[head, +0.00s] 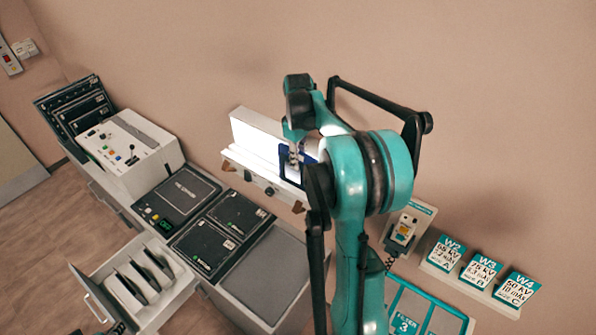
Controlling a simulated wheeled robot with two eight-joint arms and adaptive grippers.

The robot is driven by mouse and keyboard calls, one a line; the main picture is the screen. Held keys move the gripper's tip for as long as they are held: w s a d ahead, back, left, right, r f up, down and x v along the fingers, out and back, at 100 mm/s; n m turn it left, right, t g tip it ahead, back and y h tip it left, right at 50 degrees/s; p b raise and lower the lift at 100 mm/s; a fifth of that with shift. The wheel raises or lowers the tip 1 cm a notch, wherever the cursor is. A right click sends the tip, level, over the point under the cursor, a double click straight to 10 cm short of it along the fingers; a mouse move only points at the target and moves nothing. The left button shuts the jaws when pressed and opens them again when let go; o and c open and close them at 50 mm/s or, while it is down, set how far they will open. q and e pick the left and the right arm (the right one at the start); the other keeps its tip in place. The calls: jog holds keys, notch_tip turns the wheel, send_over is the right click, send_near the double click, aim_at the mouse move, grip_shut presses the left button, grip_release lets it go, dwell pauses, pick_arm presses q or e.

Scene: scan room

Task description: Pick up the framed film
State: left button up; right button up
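A film with a dark blue frame (283,164) stands upright against a white lit viewer (252,133) at the middle of the head view. Part of it is hidden behind my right arm. My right arm rises from the bottom and bends over toward the viewer. My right gripper (296,152) is small and partly covered by the arm, close in front of the framed film. I cannot tell whether its fingers touch the frame or how far they are apart. My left gripper is not in view.
Dark cassettes (208,245) lie on the counter below the viewer. A white control box (130,150) stands at the left, above an open drawer (163,318) with dividers. A handset (404,232) and labelled cards (480,270) are at the right. The grey counter top (262,278) is bare.

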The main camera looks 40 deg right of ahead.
jog(key=shift+f, duration=0.55)
jog(key=shift+c, duration=0.3)
jog(key=shift+a, duration=0.1)
grip_shut()
jog(key=shift+r, duration=0.15)
